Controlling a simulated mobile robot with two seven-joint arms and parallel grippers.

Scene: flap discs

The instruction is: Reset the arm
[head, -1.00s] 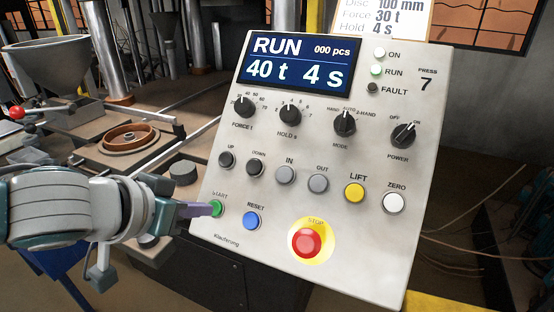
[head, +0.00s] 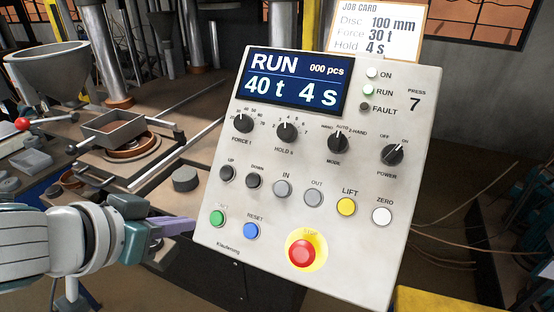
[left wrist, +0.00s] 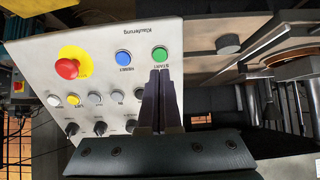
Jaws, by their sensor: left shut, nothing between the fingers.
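My left gripper (head: 184,227) is shut and empty, its purple-grey fingers just left of the control panel's lower left edge in the head view. In the left wrist view its closed fingers (left wrist: 160,75) point toward the green START button (left wrist: 160,53). In the head view the green START button (head: 217,218) is bare, with the gripper apart from it on the left. The control panel (head: 230,175) is upright and tilted. Its display (head: 293,80) reads RUN, 000 pcs, 40 t, 4 s. My right gripper does not show.
A job card (head: 378,28) behind the panel reads 100 mm, 30 t, 4 s. A red STOP button (head: 302,253) and blue RESET button (head: 251,231) are on the panel. A hopper (head: 48,60), a square metal frame (head: 113,129) and a dark puck (head: 186,178) stand left of the panel.

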